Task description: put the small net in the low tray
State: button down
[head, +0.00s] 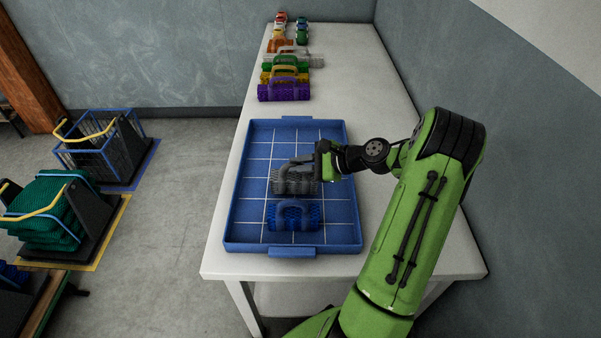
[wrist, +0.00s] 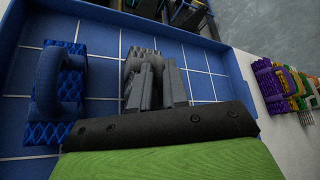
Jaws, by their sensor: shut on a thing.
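The low tray (head: 232,215) is blue with white grid lines on its floor and stands on the white table. My gripper (head: 311,166) is over the tray's middle, shut on the handle of a grey net (head: 293,186), a small textured bundle. The wrist view also shows the gripper (wrist: 155,88) with the grey net (wrist: 135,64) partly hidden behind the fingers. I cannot tell whether the net touches the tray floor. A blue net (head: 293,217) with a handle lies in the tray just nearer than the grey one; it also shows in the wrist view (wrist: 62,92).
A row of handled nets, including a purple one (head: 284,92), and smaller coloured items stand at the table's far end. A blue wire basket (head: 95,150) and a stack of green netting (head: 50,215) are on the floor at left. The tray's far part is clear.

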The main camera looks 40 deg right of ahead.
jog(key=shift+f, duration=0.75)
jog(key=shift+r, duration=0.15)
jog(key=c, duration=1.1)
grip_release()
